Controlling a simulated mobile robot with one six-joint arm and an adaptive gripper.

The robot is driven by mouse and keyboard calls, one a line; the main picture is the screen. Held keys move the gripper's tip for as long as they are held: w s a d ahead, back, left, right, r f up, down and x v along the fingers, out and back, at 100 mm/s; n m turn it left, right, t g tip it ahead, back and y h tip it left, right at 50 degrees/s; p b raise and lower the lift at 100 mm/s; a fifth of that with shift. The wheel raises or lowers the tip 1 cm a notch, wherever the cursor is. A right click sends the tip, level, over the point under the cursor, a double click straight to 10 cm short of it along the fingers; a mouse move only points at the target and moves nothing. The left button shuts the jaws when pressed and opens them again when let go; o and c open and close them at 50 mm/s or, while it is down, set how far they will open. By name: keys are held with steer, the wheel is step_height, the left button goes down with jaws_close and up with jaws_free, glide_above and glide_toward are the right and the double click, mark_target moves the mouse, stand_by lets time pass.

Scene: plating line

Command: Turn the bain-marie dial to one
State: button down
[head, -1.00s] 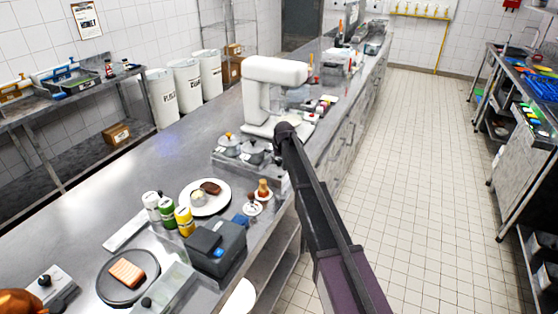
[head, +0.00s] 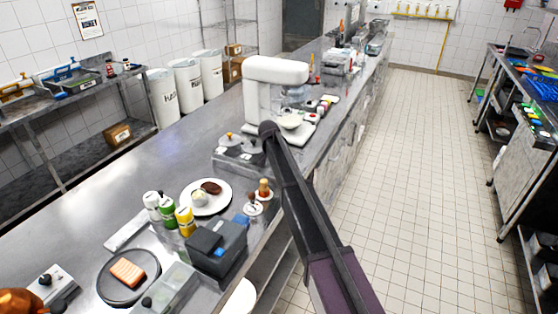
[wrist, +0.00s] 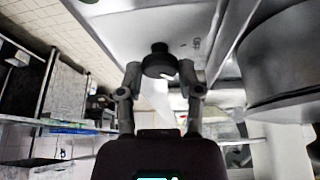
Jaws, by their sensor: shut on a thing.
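The bain-marie (head: 229,158) is a steel unit with lidded pots (head: 229,140) on the counter, beside the white mixer in the head view. In the wrist view its steel panel (wrist: 195,22) carries a dark round dial (wrist: 158,64). My gripper (wrist: 160,73) has one finger on each side of the dial and is shut on it. The dial's marks and pointer are too blurred to read. In the head view my arm hides the dial and my fingers.
A white stand mixer (head: 276,70) rises just behind the bain-marie. A plate with food (head: 223,205), several bottles and a dark grey box (head: 215,247) stand nearer on the counter. The tiled aisle (head: 420,190) to the right is clear.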

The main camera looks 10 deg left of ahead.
steer(key=shift+s+m+g, duration=0.1)
steer(key=shift+m+g, duration=0.2)
steer(key=shift+m, duration=0.6)
steer(key=shift+h, duration=0.3)
steer(key=shift+c, duration=1.3)
jaws_free()
steer(key=shift+f, duration=0.1)
